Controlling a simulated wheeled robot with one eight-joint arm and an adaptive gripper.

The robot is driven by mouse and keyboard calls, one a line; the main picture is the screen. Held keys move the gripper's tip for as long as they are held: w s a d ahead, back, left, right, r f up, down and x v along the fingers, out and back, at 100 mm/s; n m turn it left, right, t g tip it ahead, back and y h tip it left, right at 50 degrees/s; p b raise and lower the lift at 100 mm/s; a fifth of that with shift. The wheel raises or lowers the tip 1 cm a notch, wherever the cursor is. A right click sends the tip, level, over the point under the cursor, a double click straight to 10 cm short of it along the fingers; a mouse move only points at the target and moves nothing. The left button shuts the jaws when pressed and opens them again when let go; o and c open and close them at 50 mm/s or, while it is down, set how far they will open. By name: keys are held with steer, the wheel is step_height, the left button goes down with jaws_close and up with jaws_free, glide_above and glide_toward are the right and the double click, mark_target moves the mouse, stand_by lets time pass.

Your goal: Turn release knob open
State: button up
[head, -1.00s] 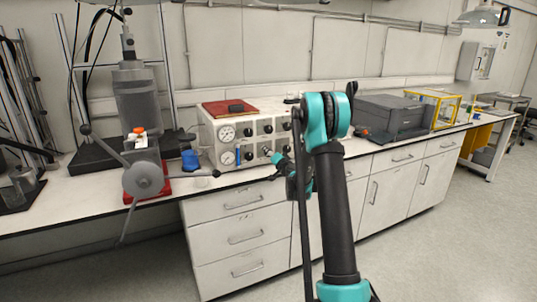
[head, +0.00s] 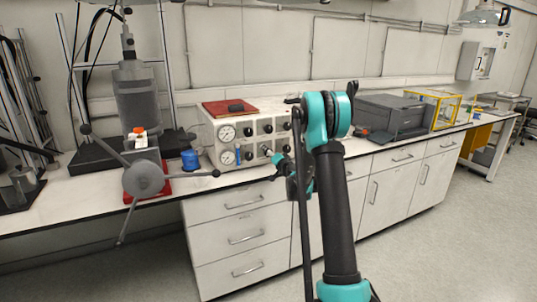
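A light grey control box (head: 222,162) stands on the white bench, with two round gauges on its left side and several dark knobs on its front panel. A knob in the lower row (head: 267,150) sits close to my gripper. I cannot tell which knob is the release knob. My gripper (head: 279,163) is at the right part of the panel, small and partly hidden behind my arm. It seems close to the lower knobs, but contact cannot be told. Whether its fingers are open or shut is too small to see. My arm covers the right end of the box.
A reactor stand with a grey spoked handwheel (head: 143,178) is left of the box, one spoke reaching toward it. A blue cap (head: 190,160) stands between them. A red book (head: 229,108) lies on the box. A dark grey printer (head: 393,117) is to the right.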

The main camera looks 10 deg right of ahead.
steer(key=v, duration=1.1)
steer(key=shift+s, duration=0.3)
steer(key=shift+d, duration=0.1)
steer(key=s+a+f+n+g+y, duration=0.1)
steer(key=s+a+n+g, duration=0.25)
steer(key=s, duration=0.55)
steer(key=s+a+n+g, duration=0.25)
steer(key=s+a, duration=0.25)
steer(key=s, duration=0.4)
steer(key=s+d+f+g+h, duration=0.2)
steer(key=s+d+f, duration=0.1)
steer(key=s, duration=0.6)
steer(key=s+d+f+g+h, duration=0.2)
steer(key=s+d+f, duration=0.1)
steer(key=s, duration=0.6)
steer(key=s+d+f+g+h, duration=0.2)
steer(key=s+d+f+g, duration=0.1)
steer(key=s, duration=0.5)
steer(key=shift+s+f+h, duration=0.3)
steer(key=shift+s+f, duration=0.1)
steer(key=shift+f, duration=0.25)
